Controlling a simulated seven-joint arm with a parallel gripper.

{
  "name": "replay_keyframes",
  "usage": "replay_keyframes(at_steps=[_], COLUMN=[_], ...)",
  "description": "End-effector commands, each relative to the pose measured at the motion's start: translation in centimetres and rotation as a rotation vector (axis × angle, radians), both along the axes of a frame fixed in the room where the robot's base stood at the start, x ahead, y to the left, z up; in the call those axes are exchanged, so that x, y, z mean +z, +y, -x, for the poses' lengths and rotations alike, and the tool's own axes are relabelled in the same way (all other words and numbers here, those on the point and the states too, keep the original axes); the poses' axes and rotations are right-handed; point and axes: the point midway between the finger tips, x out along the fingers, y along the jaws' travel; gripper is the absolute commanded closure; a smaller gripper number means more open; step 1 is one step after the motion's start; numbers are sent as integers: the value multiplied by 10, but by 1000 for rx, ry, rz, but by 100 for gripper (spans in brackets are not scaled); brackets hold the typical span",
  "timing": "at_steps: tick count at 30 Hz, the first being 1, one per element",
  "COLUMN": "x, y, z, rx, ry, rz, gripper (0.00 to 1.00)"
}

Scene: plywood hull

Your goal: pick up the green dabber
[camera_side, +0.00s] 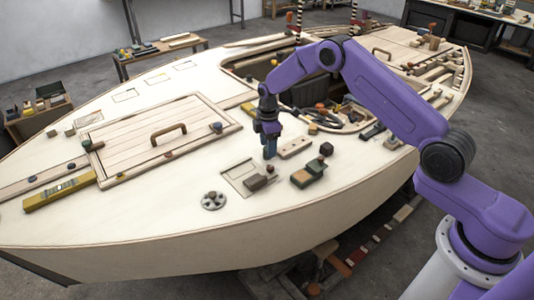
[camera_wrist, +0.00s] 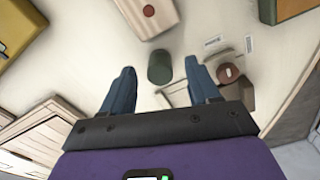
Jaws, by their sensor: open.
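In the wrist view a short dark green cylinder, the green dabber (camera_wrist: 159,66), stands on the pale plywood deck. My gripper (camera_wrist: 160,68) is open, with one blue finger on each side of the dabber in the picture. A gap shows between the dabber and each finger. I cannot tell how far down the fingertips reach along it. In the side view my gripper (camera_side: 270,154) points straight down, low over the deck near a shallow square outline. I cannot pick out the dabber there; the fingers may hide it.
Close by on the deck (camera_side: 130,215) are a wooden block (camera_side: 295,147), a green box (camera_side: 309,175), a dark block (camera_side: 326,149), a brown block (camera_side: 255,182) and a grey round disc (camera_side: 214,201). A hatch with a handle (camera_side: 168,134) lies left.

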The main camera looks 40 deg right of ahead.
Motion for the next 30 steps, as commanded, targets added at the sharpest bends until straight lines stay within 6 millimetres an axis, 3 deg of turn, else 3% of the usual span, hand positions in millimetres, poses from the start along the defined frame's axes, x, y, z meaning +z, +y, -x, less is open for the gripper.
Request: replay_keyframes(at_steps=[4,12,13,18,30], x=[-16,-19,-19,-19,-16], y=[0,0,0,0,0], z=[0,-1,-1,-1,-1], rx=[0,0,0,0,0], ry=[0,-1,-1,-1,-1], rz=[0,-1,-1,0,-1], gripper=[39,39,43,98,99])
